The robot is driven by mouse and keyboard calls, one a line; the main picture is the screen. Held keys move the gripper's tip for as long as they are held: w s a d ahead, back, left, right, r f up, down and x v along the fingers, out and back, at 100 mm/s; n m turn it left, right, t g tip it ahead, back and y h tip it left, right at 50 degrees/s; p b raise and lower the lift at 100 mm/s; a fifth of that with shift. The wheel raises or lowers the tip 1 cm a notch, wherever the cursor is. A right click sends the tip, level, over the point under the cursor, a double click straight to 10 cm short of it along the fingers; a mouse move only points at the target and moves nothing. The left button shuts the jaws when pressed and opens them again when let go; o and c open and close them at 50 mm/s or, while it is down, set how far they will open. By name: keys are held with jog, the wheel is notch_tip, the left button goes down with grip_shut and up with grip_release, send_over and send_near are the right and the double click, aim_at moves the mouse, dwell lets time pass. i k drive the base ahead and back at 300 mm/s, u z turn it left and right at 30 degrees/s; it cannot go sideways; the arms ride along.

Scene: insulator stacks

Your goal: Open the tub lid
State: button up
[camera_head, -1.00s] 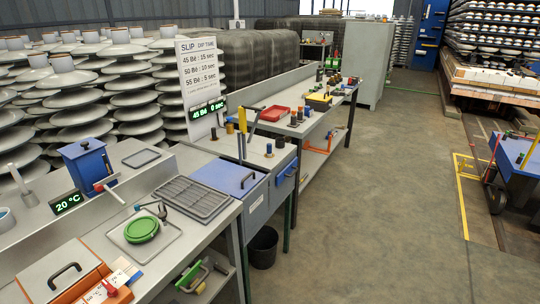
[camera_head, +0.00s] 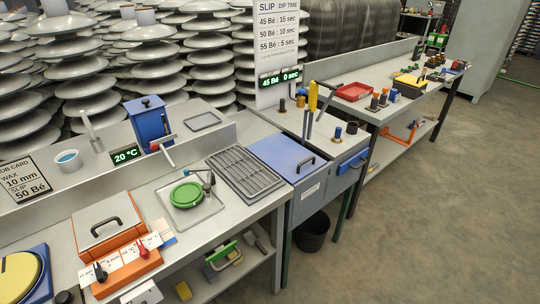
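A grey tub (camera_head: 312,190) stands at the end of the near bench, with a flat blue lid (camera_head: 278,152) on top. The lid lies shut and has a dark bar handle (camera_head: 306,163) near its front right corner. A second lidded container, an orange box (camera_head: 128,238) with a grey lid (camera_head: 104,220) and black handle, sits at the left on the bench. Its lid also lies shut. My gripper is not in view.
A drain rack (camera_head: 245,172) and a green round piece on a tray (camera_head: 187,195) lie left of the tub. Upright tools (camera_head: 311,100) stand behind it. A black bin (camera_head: 312,232) is below. The floor (camera_head: 430,220) at right is clear.

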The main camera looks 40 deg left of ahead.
aim_at(288, 159)
jog(key=u, duration=1.55)
jog(key=i, duration=1)
